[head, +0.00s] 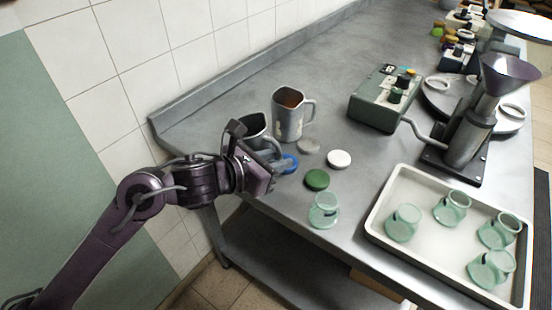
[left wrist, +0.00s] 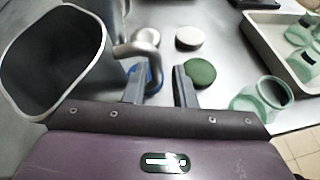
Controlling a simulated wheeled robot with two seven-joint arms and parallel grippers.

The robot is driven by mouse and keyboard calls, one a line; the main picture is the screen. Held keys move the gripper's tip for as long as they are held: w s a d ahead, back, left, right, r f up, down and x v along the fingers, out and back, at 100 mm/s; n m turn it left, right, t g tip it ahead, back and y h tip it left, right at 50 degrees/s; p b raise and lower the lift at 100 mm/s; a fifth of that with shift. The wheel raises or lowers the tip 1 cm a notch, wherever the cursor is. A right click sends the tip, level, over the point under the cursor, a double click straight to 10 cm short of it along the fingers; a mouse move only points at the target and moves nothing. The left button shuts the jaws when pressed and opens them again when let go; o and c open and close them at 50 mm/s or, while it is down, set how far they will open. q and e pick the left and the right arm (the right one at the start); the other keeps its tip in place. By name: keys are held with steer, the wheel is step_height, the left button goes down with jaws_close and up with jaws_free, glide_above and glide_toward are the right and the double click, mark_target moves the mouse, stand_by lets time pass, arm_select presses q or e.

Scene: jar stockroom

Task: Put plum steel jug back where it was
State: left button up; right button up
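Two grey steel jugs stand on the metal table's left end in the head view. The nearer jug (head: 254,128) is empty-looking and dark inside, partly hidden behind my left gripper. It also fills the left of the left wrist view (left wrist: 50,60), its handle (left wrist: 140,48) reaching toward the fingers. The farther jug (head: 288,118) has brownish contents and a handle on its right. Neither shows a clear plum colour on its outside. My left gripper (head: 277,168) is open beside the nearer jug's handle.
A blue lid (head: 290,163), grey lid (head: 309,146), white lid (head: 339,159) and green lid (head: 317,179) lie nearby. A green glass jar (head: 323,212) stands at the front edge. A white tray (head: 377,208) holds several jars. A control box (head: 377,111) and funnel machine (head: 466,140) stand behind.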

arm_select(q)
steer(key=shift+o, duration=0.4)
arm_select(e)
steer(key=shift+w+a+r, duration=0.1)
steer(key=shift+w, duration=0.1)
arm_select(q)
steer(key=v, duration=1.2)
steer(key=shift+b, duration=0.4)
arm_select(e)
steer(key=shift+w+a, duration=0.2)
steer(key=shift+w, duration=0.4)
steer(key=shift+d, duration=0.1)
